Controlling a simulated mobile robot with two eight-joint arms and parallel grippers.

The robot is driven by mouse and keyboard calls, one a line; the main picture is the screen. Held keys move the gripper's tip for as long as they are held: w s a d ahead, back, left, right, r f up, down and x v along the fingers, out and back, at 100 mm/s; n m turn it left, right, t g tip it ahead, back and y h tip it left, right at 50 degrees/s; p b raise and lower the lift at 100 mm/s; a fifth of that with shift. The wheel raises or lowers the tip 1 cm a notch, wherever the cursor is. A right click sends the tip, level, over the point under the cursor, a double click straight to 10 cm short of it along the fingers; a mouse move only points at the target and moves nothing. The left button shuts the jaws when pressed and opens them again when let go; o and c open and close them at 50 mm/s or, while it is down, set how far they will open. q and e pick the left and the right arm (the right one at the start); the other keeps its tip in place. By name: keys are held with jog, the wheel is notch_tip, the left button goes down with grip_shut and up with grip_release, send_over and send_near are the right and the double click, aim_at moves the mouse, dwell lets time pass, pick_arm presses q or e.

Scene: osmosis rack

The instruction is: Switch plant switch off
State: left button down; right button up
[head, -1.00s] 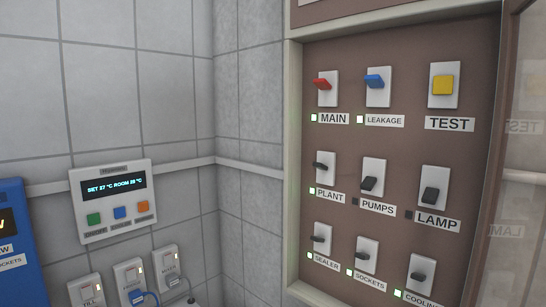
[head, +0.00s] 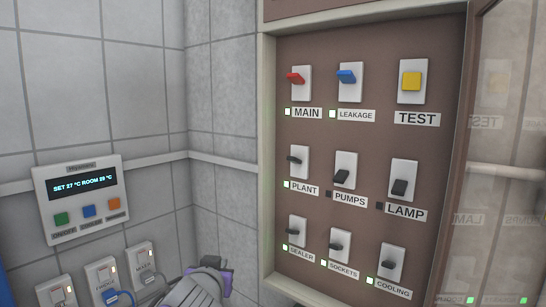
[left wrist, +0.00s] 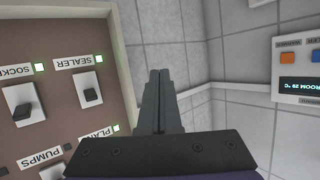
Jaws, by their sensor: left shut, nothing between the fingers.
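The plant switch (head: 297,160) is a black lever on a white plate in the left column, middle row of the brown panel. Its lever points out to the left, higher than the drooping pumps lever, and the green light (head: 287,184) beside its label is lit. In the left wrist view the PLANT label (left wrist: 98,131) and its lit light show, upside down; the switch itself is hidden. My left gripper (left wrist: 158,73) is shut and empty, in front of the corner beside the panel's edge. In the head view only its purple and grey wrist part shows at the bottom. My right gripper is out of view.
The pumps switch (head: 343,171) and sealer switch (head: 297,231) are close neighbours, right and below. The panel has a raised pale frame (head: 267,150) and an open glass door (head: 510,150) at right. A thermostat (head: 82,198) and sockets (head: 103,282) are on the left wall.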

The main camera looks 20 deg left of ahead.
pick_arm(q)
jog(key=w+r+m+t+h, duration=0.1)
jog(key=w+r+t, duration=0.15)
jog(key=r, duration=0.65)
jog(key=w+r+m+t+h, duration=0.1)
jog(key=w+r, duration=0.2)
jog(key=r, duration=0.5)
jog(key=d+r+m+g+h+p, duration=0.1)
jog(key=d+r+m+h, duration=0.3)
jog(key=d+r+h, duration=0.3)
notch_tip(320, 180, up, 4)
jog(key=shift+s+d+f+m+h, duration=0.1)
jog(key=shift+s+d+m+h, duration=0.25)
jog(key=shift+h, duration=0.25)
jog(key=shift+w, duration=0.1)
